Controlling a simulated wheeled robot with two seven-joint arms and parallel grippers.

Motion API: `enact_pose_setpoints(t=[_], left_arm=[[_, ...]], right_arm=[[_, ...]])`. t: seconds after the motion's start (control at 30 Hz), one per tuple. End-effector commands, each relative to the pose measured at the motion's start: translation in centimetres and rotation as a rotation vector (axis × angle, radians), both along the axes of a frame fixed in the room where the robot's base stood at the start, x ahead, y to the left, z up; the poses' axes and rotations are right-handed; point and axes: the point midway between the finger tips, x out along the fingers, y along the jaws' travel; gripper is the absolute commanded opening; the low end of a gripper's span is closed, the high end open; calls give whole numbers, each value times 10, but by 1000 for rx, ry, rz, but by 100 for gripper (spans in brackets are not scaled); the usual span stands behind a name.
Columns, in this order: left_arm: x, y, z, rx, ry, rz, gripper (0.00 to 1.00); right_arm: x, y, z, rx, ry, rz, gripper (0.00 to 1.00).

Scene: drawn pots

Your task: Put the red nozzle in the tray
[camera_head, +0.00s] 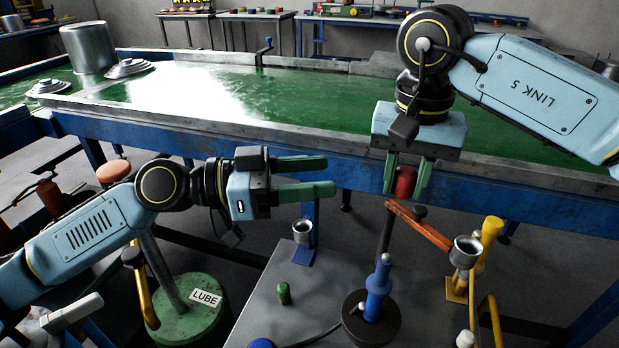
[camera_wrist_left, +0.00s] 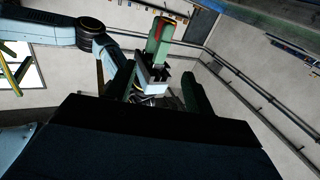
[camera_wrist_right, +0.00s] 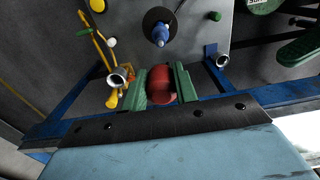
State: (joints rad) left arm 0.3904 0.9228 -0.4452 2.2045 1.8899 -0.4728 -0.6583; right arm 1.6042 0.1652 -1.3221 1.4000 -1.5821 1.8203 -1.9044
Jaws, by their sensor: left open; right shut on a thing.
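The red nozzle (camera_head: 405,182) is a short red cylinder between the green fingers of my right gripper (camera_head: 407,180). The gripper is shut on it and points down in front of the bench's near edge, above the grey stand. In the right wrist view the red nozzle (camera_wrist_right: 161,84) shows between both fingers; its ends are partly hidden. My left gripper (camera_head: 331,176) is open and empty, left of the right one, with its fingers pointing right. I cannot tell for certain which thing is the tray; the long green-floored surface with a raised grey rim (camera_head: 230,122) is tray-like.
A grey stand top (camera_head: 300,318) below carries a blue nozzle-shaped piece (camera_head: 377,285), a small green piece (camera_head: 284,293), metal cups, and yellow and orange levers. A metal pot (camera_head: 88,47) and lids stand at the far left. The green surface's middle is clear.

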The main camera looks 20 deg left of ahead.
Motion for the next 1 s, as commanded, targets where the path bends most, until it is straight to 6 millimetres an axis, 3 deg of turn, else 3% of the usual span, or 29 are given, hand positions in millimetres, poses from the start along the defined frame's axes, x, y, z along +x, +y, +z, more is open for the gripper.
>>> enact_pose_setpoints(t=[0.33, 0.73, 1.0], left_arm=[[4, -15, -5, 48, -71, -5, 53], [33, -82, -4, 44, -69, -8, 53], [45, -107, -5, 47, -67, -6, 53]], right_arm=[[0, 0, 0, 0, 0, 0, 0], [0, 0, 0, 0, 0, 0, 0], [0, 0, 0, 0, 0, 0, 0]])
